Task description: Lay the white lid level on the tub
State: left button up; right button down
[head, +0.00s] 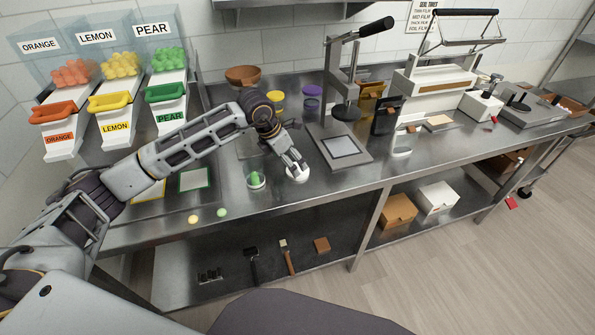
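A small clear tub (256,183) with green gummies in it stands on the steel bench near its front edge. My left gripper (296,167) is just to the right of the tub, pointing down. Its fingers look closed on a round white lid (298,175), which shows at the fingertips. The lid is beside the tub and apart from it. How high the lid is above the bench, and its exact tilt, are hard to tell. My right gripper is out of view.
A press with a dark base (340,160) stands right of my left gripper. A white round item (401,152) sits further right. A yellow gummy (193,219) and a green gummy (222,212) lie at the front left. Fruit bins (110,110) stand at left.

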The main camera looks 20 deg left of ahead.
pick_arm(q)
jog(key=shift+p+x, duration=0.35)
jog(key=shift+x, duration=2)
jog(key=shift+d, duration=0.2)
jog(key=shift+c, duration=0.4)
jog(key=c, duration=0.8)
